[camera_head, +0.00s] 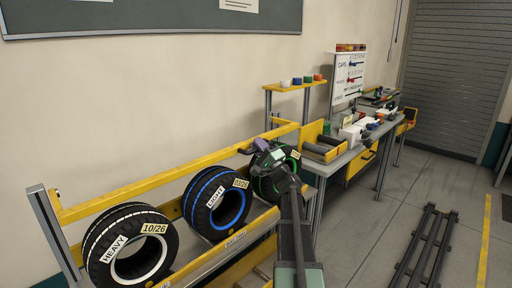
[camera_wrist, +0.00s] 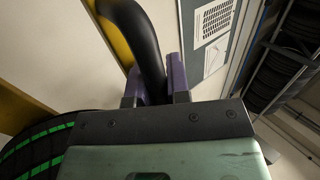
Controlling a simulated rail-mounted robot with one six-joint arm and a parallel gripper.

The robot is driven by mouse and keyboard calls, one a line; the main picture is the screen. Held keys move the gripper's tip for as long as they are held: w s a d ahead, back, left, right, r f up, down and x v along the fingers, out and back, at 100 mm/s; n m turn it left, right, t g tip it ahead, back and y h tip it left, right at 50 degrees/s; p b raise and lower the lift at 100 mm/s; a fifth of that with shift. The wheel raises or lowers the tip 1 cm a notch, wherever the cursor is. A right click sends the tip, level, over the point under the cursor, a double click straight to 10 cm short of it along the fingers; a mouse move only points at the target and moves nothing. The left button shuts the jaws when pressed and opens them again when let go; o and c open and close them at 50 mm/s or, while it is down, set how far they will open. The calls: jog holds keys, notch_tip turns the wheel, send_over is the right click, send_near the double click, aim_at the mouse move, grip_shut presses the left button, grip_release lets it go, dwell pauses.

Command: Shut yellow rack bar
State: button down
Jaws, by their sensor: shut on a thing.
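The yellow rack bar (camera_head: 160,180) runs along the tyre rack above and behind the row of tyres. Part of a yellow bar (camera_wrist: 112,38) also shows at the upper left of the wrist view. My gripper (camera_head: 262,150) is at the bar's right part, above the green-striped tyre (camera_head: 265,187). In the wrist view, the purple fingers of my gripper (camera_wrist: 156,86) stand on either side of a black curved handle (camera_wrist: 141,35), which runs beside the yellow bar. The gripper is shut on this handle. My arm hides part of the green-striped tyre.
A HEAVY tyre (camera_head: 130,248) with white stripes and a LIGHT tyre (camera_head: 216,205) with blue stripes stand in the rack. A workbench (camera_head: 345,160) with bins is right of it. Dark floor rails (camera_head: 425,245) lie at right.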

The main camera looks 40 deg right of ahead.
jog(key=shift+s, duration=0.25)
jog(key=c, duration=1.4)
grip_release()
jog(key=shift+s+d+r, duration=0.1)
jog(key=shift+s+r, duration=0.05)
jog(key=shift+s, duration=0.05)
jog(key=shift+s+r, duration=0.1)
jog(key=shift+s, duration=0.05)
jog(key=shift+w, duration=0.2)
jog(key=shift+s+f, duration=0.15)
jog(key=shift+f, duration=0.15)
jog(key=b+v, duration=0.6)
jog(key=v, duration=0.4)
jog(key=shift+s, duration=0.2)
